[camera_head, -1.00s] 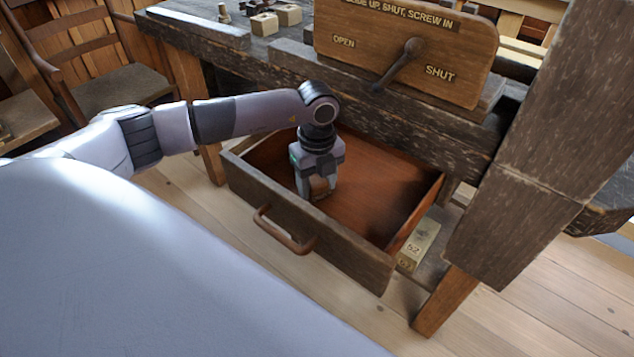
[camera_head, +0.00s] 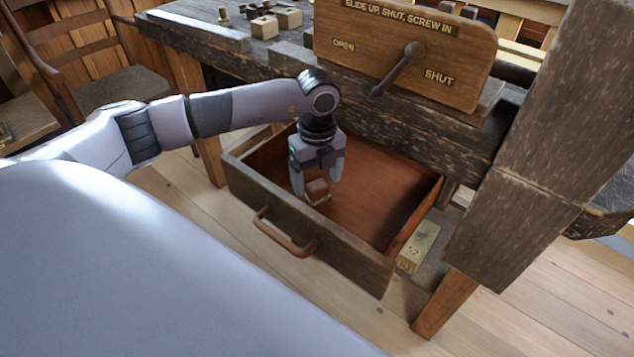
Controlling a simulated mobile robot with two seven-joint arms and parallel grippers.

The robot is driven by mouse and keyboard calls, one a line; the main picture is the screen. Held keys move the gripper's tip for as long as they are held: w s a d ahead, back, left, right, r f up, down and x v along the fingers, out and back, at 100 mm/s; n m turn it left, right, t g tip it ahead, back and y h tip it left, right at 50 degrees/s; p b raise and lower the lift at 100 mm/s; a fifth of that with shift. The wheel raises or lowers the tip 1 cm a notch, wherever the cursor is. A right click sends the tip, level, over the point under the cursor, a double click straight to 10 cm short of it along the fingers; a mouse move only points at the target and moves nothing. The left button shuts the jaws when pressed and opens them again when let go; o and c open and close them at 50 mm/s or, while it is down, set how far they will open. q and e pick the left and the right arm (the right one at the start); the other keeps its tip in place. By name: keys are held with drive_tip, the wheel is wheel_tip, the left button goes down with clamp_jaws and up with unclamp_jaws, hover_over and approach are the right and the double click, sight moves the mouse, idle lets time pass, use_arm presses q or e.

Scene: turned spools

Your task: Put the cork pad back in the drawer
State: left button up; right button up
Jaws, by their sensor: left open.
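The drawer (camera_head: 385,205) is pulled out below the bench, its reddish-brown inside showing. A small brown block-like piece, seemingly the cork pad (camera_head: 317,188), is in the drawer near its front left. My left gripper (camera_head: 313,192) points down into the drawer with its fingers apart, one on each side of the piece. I cannot tell whether the fingers touch it. My right gripper is not in view.
The drawer's front has a curved wooden handle (camera_head: 284,236). Above is a board (camera_head: 440,55) with a lever marked OPEN and SHUT. Small wooden blocks (camera_head: 288,17) stand on the bench top. A numbered block (camera_head: 419,246) lies right of the drawer.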

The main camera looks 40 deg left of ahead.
sight(318, 184)
use_arm(q)
wheel_tip(318, 184, up, 9)
drive_tip(key=shift+r+p, duration=0.2)
drive_tip(key=shift+p, duration=0.2)
drive_tip(key=shift+d+f, duration=0.1)
idle(0.3)
